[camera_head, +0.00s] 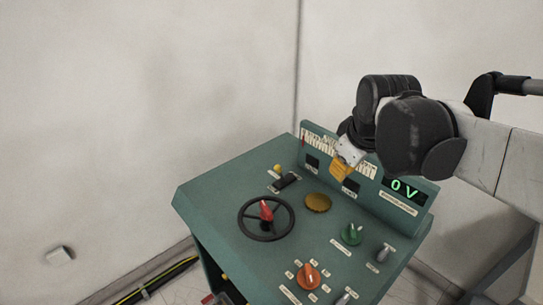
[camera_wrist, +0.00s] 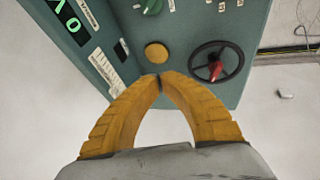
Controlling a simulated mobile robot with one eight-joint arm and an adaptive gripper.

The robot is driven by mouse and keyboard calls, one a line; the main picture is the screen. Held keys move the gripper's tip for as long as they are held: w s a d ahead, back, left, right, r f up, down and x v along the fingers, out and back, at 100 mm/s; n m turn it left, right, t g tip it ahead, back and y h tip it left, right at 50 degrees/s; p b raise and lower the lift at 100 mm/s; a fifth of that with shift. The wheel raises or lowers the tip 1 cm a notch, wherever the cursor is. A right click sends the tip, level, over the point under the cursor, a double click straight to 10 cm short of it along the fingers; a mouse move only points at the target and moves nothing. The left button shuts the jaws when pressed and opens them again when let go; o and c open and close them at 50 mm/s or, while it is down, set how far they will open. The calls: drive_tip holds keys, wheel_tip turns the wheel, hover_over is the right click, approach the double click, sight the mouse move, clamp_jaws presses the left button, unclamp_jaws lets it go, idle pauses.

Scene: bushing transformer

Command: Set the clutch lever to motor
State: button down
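A lever with a yellow knob (camera_head: 278,168) and a black base (camera_head: 287,181) stands on the teal control desk (camera_head: 235,180), between small white labels too small to read. It appears to be the clutch lever, but its setting cannot be read. In the wrist view it is not visible, probably behind my fingers. My gripper (camera_head: 341,171) hangs above the desk near the rear panel, to the right of the lever and apart from it. In the wrist view its yellow fingertips (camera_wrist: 160,76) meet, with nothing visible between them.
A black handwheel (camera_head: 266,235) with a red handle (camera_head: 266,210) lies in front of the lever. A brass disc (camera_head: 318,202), a green knob (camera_head: 352,233) and an orange knob (camera_head: 308,276) are farther right. The display (camera_head: 404,189) reads 0 V. Walls stand behind.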

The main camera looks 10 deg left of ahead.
sight(281, 174)
drive_tip(key=w+a+f+n+g+p, duration=0.1)
drive_tip(key=w+a+n+g+p, duration=0.15)
drive_tip(key=w+a+n, duration=0.6)
drive_tip(key=w+a+f+n+p, duration=0.2)
drive_tip(key=w+a+f, duration=0.2)
drive_tip(key=a, duration=0.3)
drive_tip(key=w+a+f+n+p, duration=0.1)
drive_tip(key=w+a+f+n, duration=0.2)
drive_tip(key=a, duration=0.4)
drive_tip(key=shift+w+f+g+p, duration=0.35)
drive_tip(key=shift+w+f, duration=0.55)
drive_tip(key=shift+w, duration=0.25)
drive_tip(key=shift+f, duration=0.1)
drive_tip(key=f, duration=0.3)
drive_tip(key=w+f+b, duration=0.1)
drive_tip(key=f, duration=0.2)
drive_tip(key=f+b, duration=0.1)
drive_tip(key=f, duration=0.3)
drive_tip(key=shift+w+a, duration=0.2)
drive_tip(key=shift+w, duration=0.2)
drive_tip(key=shift+w+d+r, duration=0.2)
drive_tip(key=shift+d+r, duration=0.1)
drive_tip(key=shift+d, duration=0.3)
drive_tip(key=shift+w+d+r, duration=0.2)
drive_tip(key=shift+d+r, duration=0.1)
drive_tip(key=shift+d, duration=0.25)
drive_tip(key=shift+w+d+r, duration=0.15)
drive_tip(key=shift+d+r, duration=0.1)
drive_tip(key=shift+d, duration=0.25)
